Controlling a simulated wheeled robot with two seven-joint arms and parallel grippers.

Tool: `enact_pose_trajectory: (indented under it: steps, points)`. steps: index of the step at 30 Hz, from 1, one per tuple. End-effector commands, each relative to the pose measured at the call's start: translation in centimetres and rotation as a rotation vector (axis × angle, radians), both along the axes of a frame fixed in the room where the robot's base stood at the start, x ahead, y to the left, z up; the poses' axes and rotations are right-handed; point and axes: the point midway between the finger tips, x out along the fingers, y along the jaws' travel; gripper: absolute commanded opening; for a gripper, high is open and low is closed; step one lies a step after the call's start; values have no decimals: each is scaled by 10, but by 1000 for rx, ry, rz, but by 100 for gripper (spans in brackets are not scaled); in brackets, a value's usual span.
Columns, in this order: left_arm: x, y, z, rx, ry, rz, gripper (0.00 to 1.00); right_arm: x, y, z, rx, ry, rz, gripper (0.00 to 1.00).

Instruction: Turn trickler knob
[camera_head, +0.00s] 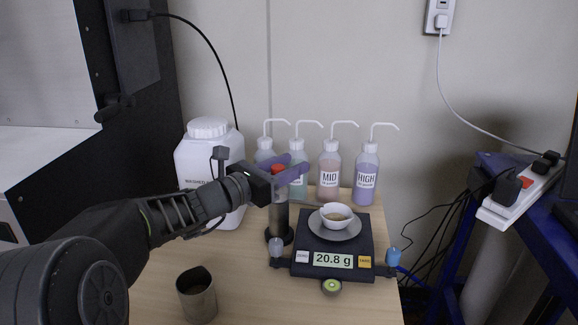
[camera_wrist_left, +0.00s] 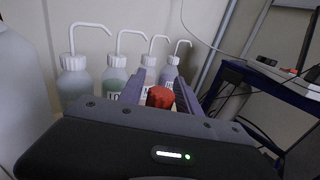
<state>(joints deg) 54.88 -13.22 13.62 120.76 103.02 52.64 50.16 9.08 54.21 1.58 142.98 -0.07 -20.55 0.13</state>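The trickler (camera_head: 280,214) is a slim upright cylinder on a black base, left of the scale. Its red knob (camera_head: 278,169) is on top and also shows in the left wrist view (camera_wrist_left: 160,97). My left gripper (camera_head: 285,168) reaches in from the left at knob height, with one purple finger on each side of the knob. In the wrist view the fingers (camera_wrist_left: 160,88) stand apart with the knob between them. They look open, with little room on either side; contact is not clear. My right gripper is in neither view.
Several wash bottles (camera_head: 329,172) stand behind, and a white jug (camera_head: 208,150) is at the left. A metal cup (camera_head: 197,296) stands at the front left. Bare wood lies between cup and scale.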

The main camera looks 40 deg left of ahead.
Motion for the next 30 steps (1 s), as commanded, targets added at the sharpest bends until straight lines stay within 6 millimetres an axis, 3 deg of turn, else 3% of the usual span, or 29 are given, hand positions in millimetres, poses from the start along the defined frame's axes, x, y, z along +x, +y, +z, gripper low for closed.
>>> enact_pose_trajectory:
  steps: [14,23,30]
  points:
    - [0,0,0,0,0,0,0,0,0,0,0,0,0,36]
    - [0,0,0,0,0,1,0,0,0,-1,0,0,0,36]
    - [0,0,-3,1,-1,36,0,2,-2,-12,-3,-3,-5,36]
